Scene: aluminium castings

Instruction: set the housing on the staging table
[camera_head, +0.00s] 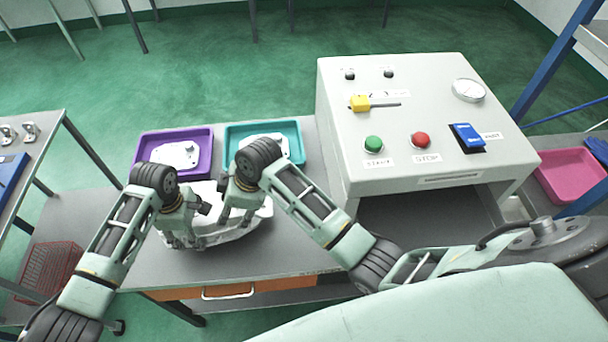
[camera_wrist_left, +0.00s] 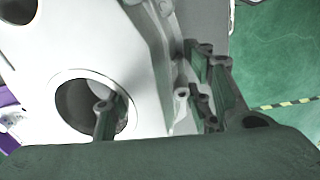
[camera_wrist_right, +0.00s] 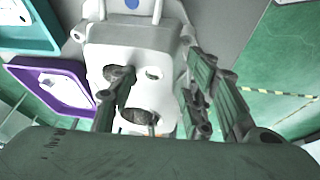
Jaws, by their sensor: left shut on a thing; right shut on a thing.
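The housing (camera_head: 243,229) is a pale grey casting over the table in the head view, partly hidden by both grippers. My left gripper (camera_head: 184,240) is shut on its left part. In the left wrist view the housing (camera_wrist_left: 130,55) shows a large round bore; one left finger overlaps the bore and the other is outside the wall. My right gripper (camera_head: 236,218) is shut on its right part. In the right wrist view the housing (camera_wrist_right: 135,50) has several openings, with the fingers on either side of its wall. I cannot tell whether it touches the grey table (camera_head: 270,262).
A purple tray (camera_head: 206,144) and a teal tray (camera_head: 230,133), each with a casting, stand behind the housing. A large control box (camera_head: 350,150) with buttons stands to the right. The table front edge has an orange drawer (camera_head: 262,289). Another table (camera_head: 55,125) is at left.

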